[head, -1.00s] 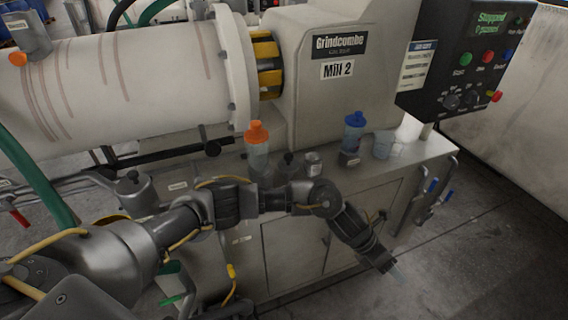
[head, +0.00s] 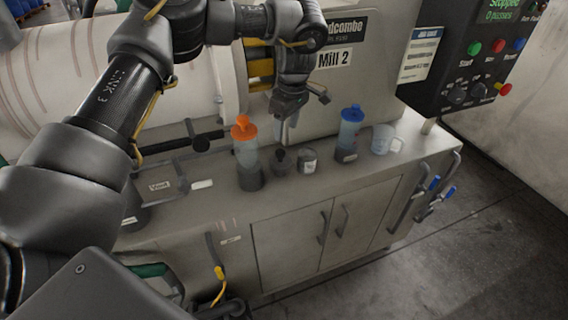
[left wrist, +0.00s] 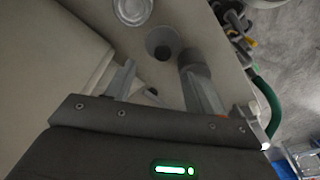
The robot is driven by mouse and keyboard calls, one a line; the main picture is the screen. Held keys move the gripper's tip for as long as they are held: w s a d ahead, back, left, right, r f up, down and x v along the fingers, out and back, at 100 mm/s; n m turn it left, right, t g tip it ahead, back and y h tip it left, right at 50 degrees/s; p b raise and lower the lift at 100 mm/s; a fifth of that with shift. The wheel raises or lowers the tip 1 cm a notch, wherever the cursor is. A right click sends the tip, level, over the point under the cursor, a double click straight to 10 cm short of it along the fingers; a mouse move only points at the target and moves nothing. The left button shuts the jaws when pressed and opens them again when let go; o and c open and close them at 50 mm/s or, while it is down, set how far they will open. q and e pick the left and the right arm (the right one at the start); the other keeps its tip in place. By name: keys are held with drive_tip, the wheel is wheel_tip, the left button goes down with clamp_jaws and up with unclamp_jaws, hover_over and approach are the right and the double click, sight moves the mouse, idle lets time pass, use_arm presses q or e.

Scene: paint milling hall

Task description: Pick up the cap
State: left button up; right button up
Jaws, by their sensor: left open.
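An orange cap (head: 243,127) sits on a clear bottle standing in a dark holder on the bench top. A blue cap (head: 351,114) sits on a second bottle further right. Between them is a small dark knobbed piece (head: 280,161); I cannot tell which of these the task's cap is. My left gripper (head: 286,126) is open above the back of the bench, pointing down, between the two bottles. In the left wrist view its fingers (left wrist: 163,88) are apart, with a small dark object (left wrist: 150,93) seen beyond them. My right gripper is not in view.
A clear jug (head: 383,139) is at the right. The mill housing (head: 345,85) rises close behind the gripper. The front bench top is mostly clear.

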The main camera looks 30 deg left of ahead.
sight(280, 151)
use_arm(q)
drive_tip(key=f, duration=0.3)
drive_tip(key=a+f, duration=0.1)
drive_tip(key=f, duration=0.1)
drive_tip(key=shift+s+f+p, duration=0.15)
drive_tip(key=shift+f+p, duration=0.25)
drive_tip(key=shift+f, duration=0.05)
drive_tip(key=f, duration=0.1)
drive_tip(key=f+p, duration=0.1)
drive_tip(key=f, duration=0.1)
drive_tip(key=shift+s+a+f, duration=0.1)
drive_tip(key=shift+a+f, duration=0.15)
drive_tip(key=shift+a, duration=0.15)
drive_tip(key=shift+f, duration=0.3)
drive_tip(key=c, duration=0.7)
clamp_jaws()
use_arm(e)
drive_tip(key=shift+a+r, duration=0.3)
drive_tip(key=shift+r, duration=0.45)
